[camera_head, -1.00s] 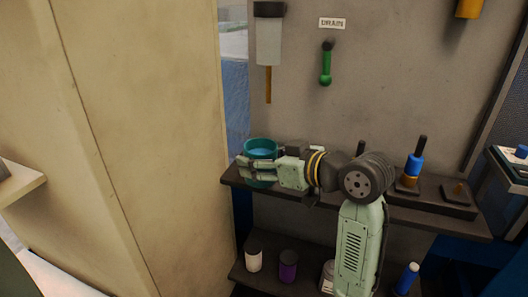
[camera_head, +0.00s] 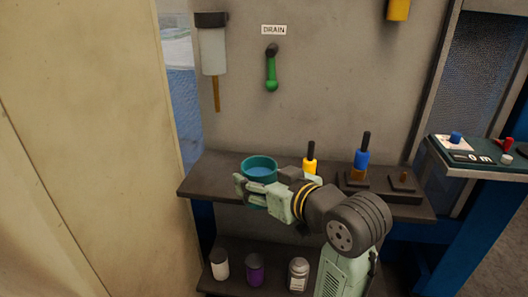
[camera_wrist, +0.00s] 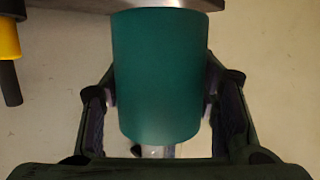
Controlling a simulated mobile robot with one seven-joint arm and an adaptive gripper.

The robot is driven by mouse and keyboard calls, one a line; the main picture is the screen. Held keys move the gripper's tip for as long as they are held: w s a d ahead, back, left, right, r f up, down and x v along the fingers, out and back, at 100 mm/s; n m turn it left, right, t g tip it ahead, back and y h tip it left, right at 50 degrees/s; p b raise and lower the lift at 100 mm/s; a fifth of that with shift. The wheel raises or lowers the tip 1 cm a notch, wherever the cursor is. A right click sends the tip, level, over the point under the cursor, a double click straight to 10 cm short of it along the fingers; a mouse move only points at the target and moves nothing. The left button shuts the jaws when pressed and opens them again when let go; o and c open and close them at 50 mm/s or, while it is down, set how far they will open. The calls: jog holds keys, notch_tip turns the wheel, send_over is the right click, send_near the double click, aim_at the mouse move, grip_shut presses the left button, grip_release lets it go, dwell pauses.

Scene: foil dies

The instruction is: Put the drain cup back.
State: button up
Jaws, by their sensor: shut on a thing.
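The teal drain cup (camera_head: 259,163) is upright with bluish liquid visible inside. In the head view it overlaps the left-middle part of the shelf (camera_head: 210,172); I cannot tell whether it touches the shelf. My gripper (camera_head: 252,190) is shut on the cup's sides. In the wrist view the teal cup (camera_wrist: 165,80) fills the middle, with my gripper's fingers (camera_wrist: 163,95) on both sides of it. A green drain lever (camera_head: 271,75) hangs on the wall under a DRAIN sign (camera_head: 274,30), above the cup.
A yellow tool (camera_head: 310,158) stands just right of the cup, and a blue tool (camera_head: 362,150) stands farther right in a dark block. A clear cylinder (camera_head: 213,50) hangs on the wall at left. Several containers, including a purple one (camera_head: 255,270), stand on the lower shelf.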

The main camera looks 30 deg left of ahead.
jog(key=w+a, duration=0.1)
jog(key=w, duration=0.2)
jog(key=w+a, duration=0.1)
jog(key=w, duration=0.2)
jog(key=w+a+f, duration=0.1)
jog(key=w, duration=0.3)
jog(key=shift+a+p, duration=0.35)
jog(key=shift+a, duration=0.05)
jog(key=f, duration=0.3)
jog(key=shift+w+a+p, duration=0.1)
jog(key=shift+w+p, duration=0.2)
jog(key=shift+f, duration=0.35)
jog(key=shift+f, duration=0.25)
jog(key=o, duration=1.3)
